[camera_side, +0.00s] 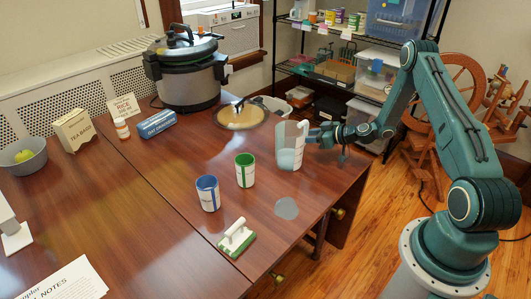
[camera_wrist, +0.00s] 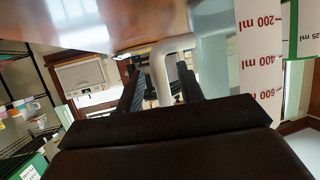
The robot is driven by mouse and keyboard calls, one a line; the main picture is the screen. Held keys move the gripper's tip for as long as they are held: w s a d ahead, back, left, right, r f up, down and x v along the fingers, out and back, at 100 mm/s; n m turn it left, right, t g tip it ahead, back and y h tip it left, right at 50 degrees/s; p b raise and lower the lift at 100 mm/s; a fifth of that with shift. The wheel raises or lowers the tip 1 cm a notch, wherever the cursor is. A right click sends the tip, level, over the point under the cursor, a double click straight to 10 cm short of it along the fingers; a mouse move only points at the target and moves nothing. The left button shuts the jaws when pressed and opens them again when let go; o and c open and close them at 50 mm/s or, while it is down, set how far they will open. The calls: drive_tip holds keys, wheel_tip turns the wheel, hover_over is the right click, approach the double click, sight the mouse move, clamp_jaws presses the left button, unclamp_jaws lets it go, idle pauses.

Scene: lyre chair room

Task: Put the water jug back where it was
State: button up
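The clear water jug (camera_side: 289,150) stands upright near the table's right edge in the side view, with pale blue water in its lower part. My gripper (camera_side: 314,136) is at its right side, at the handle. In the wrist view the pale curved jug handle (camera_wrist: 161,75) lies between the two dark fingers of my gripper (camera_wrist: 160,88), with narrow gaps seeming to show on both sides. The jug wall with red ml marks (camera_wrist: 262,50) is at the right of that view. A grey round patch (camera_side: 287,208) lies on the table in front of the jug.
Bare table (camera_side: 150,205) lies at left.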

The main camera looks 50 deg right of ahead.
drive_tip(key=v, duration=1)
drive_tip(key=shift+s, duration=0.3)
drive_tip(key=shift+r, duration=0.15)
drive_tip(key=s+a+r+n+g+y, duration=0.2)
drive_tip(key=a+r+g, duration=0.5)
drive_tip(key=a+r, duration=1.1)
drive_tip(key=s+a+r+m+h, duration=0.2)
drive_tip(key=s+a+r, duration=0.2)
drive_tip(key=s, duration=0.6)
drive_tip(key=s+a+r+m+h, duration=0.2)
drive_tip(key=s+a+r, duration=0.2)
drive_tip(key=s, duration=0.6)
drive_tip(key=shift+s+a+r+g+h, duration=0.15)
drive_tip(key=shift+s+r+g+h, duration=0.2)
drive_tip(key=shift+r, duration=0.4)
